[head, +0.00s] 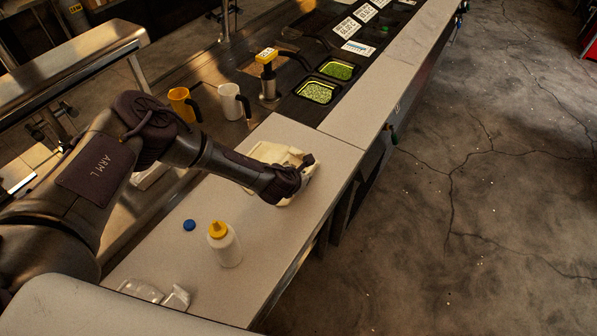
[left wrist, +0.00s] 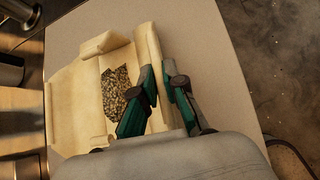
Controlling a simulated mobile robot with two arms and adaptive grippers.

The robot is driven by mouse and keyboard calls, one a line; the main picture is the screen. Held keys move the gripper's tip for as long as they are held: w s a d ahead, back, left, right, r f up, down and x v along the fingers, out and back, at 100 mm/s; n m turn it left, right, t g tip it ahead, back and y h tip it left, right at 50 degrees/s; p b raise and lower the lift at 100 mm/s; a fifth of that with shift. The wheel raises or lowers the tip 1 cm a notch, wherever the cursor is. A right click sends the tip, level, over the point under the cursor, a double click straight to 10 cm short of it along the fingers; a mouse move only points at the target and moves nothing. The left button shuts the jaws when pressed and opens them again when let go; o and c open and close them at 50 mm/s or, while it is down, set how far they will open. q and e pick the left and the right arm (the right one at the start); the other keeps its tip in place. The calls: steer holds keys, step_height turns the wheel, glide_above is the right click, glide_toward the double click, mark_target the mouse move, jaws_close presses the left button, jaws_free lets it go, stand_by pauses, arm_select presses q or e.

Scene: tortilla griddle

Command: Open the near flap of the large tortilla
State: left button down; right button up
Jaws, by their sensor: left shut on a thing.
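The large tortilla (left wrist: 76,92) lies on the pale counter, partly unfolded, with a dark, speckled filling (left wrist: 115,92) showing in its middle. In the head view the tortilla (head: 268,152) is partly hidden behind my left gripper (head: 300,180). In the left wrist view my left gripper (left wrist: 160,76) has one green finger on each side of a raised tortilla flap (left wrist: 150,50) and is shut on it. The flap stands up along the right side of the filling. The far side of the tortilla has a curled edge. My right gripper is not in view.
A white bottle with a yellow cap (head: 223,245) and a blue cap (head: 189,225) stand on the near counter. Clear plastic wrapping (head: 160,294) lies at the front. Yellow (head: 182,104) and white (head: 233,102) jugs and green-filled trays (head: 317,92) are beyond. Counter between bottle and tortilla is clear.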

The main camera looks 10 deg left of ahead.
arm_select(q)
steer(key=shift+s+d+f+m+t+y, duration=0.25)
steer(key=shift+d+f+m+t+y, duration=0.45)
steer(key=shift+y, duration=0.5)
steer(key=shift+d+f+m+t+y, duration=0.35)
steer(key=shift+f+m+y, duration=0.2)
steer(key=shift+y, duration=0.25)
steer(key=shift+s+b, duration=0.1)
steer(key=shift+b, duration=0.2)
steer(key=c, duration=1.2)
jaws_free()
steer(key=v, duration=1.2)
steer(key=shift+d+f, duration=0.1)
